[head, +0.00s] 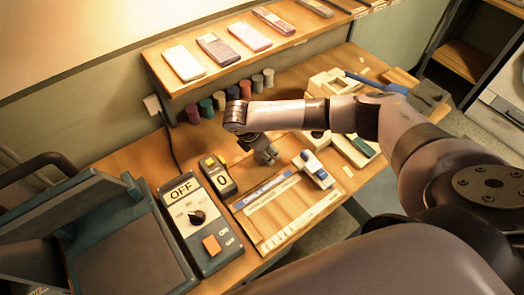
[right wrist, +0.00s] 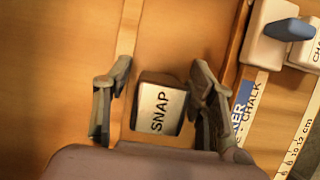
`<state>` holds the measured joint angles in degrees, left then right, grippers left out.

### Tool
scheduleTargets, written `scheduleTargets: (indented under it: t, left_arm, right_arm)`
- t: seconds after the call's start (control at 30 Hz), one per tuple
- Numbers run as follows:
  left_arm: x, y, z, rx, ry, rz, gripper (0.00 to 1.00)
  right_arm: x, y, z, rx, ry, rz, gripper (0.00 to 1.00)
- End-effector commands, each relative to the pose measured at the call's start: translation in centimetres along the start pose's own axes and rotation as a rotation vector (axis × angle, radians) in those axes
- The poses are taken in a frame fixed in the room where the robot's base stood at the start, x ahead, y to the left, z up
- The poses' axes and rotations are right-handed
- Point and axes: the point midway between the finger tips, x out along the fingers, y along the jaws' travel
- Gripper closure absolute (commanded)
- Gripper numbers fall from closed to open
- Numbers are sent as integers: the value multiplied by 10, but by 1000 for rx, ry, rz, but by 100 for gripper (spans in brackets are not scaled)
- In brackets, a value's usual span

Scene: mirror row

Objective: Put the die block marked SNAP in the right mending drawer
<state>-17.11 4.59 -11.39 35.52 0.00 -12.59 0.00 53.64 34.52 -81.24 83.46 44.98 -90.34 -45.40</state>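The die block marked SNAP (right wrist: 158,106) shows in the right wrist view, with a pale lettered top face and dark sides. It lies on a wooden surface between the two fingers of my right gripper (right wrist: 160,98). Small gaps show between the block and the fingers, so the gripper is open around it. In the head view my right gripper (head: 266,153) is low over the bench and hides the block. My left gripper is not in view. I cannot pick out the right mending drawer with certainty.
A wooden board with a blue label strip (head: 268,190) and a ruler lies in front of the gripper. A control box reading OFF (head: 197,222) and a small counter reading 0 (head: 219,177) stand left. Spools (head: 206,107) line the back under a raised shelf (head: 222,66).

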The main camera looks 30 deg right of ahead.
Motion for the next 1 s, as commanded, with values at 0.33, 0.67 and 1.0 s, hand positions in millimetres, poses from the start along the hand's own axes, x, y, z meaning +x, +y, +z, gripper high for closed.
scheduleTargets:
  t: [0.33,0.67,1.0]
  left_arm:
    - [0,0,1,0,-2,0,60]
    - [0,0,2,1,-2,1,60]
    - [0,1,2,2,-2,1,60]
  right_arm:
    - [-1,0,0,0,0,0,74]
    - [-1,0,0,0,0,1,96]
    - [-2,1,0,1,1,2,100]
